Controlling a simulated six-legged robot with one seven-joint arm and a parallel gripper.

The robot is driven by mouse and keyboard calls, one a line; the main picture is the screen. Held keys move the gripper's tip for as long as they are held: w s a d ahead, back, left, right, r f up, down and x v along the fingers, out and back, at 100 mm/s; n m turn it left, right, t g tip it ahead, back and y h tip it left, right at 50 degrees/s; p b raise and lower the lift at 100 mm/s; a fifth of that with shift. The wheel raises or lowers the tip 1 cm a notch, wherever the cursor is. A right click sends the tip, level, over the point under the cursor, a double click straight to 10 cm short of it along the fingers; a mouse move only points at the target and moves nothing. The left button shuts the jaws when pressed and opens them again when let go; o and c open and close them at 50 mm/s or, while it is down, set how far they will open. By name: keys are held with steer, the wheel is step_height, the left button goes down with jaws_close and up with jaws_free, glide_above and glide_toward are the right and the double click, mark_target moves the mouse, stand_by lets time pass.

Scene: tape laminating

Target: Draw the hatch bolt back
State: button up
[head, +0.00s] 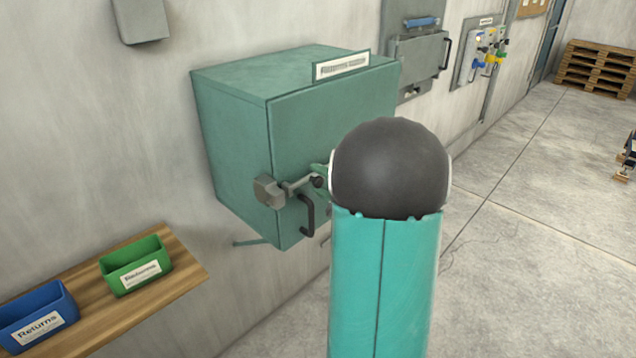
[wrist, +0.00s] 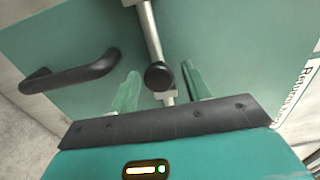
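A teal wall cabinet (head: 330,130) has a closed front. Low on that front is a metal bolt rod (head: 298,185) that runs from a grey block (head: 268,191) to a dark round knob (head: 318,182). In the wrist view the rod (wrist: 150,30) comes down from the top and the knob (wrist: 158,76) shows between my two green fingers. My gripper (wrist: 160,84) is open, with a visible gap on both sides of the knob. In the head view my arm hides most of the gripper and the cabinet's right part. A black handle (head: 307,216) sits below the bolt.
A wooden shelf (head: 190,275) at lower left holds a green bin (head: 137,262) and a blue bin (head: 38,318). A grey hatch (head: 420,60) and a panel with coloured valves (head: 487,50) are farther along the wall. Pallets (head: 597,68) stand far right.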

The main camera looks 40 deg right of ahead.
steer(key=shift+s+a+r, duration=0.1)
steer(key=shift+a, duration=0.05)
steer(key=s, duration=1.3)
steer(key=shift+s+d, duration=0.2)
steer(key=shift+s, duration=0.2)
steer(key=w+a+n+g+y, duration=0.2)
steer(key=a+n+g+y, duration=0.2)
steer(key=a, duration=0.8)
steer(key=w+a+n+g+y, duration=0.2)
steer(key=a+n+g+y, duration=0.25)
steer(key=a, duration=0.75)
steer(key=s+a+r+n+g+h, duration=0.2)
steer(key=s+a+n+g+h, duration=0.2)
steer(key=s+a+n+h, duration=0.3)
steer(key=shift+a+r+n+h, duration=0.4)
steer(key=shift+a+n+h, duration=0.6)
steer(key=shift+a, duration=1.3)
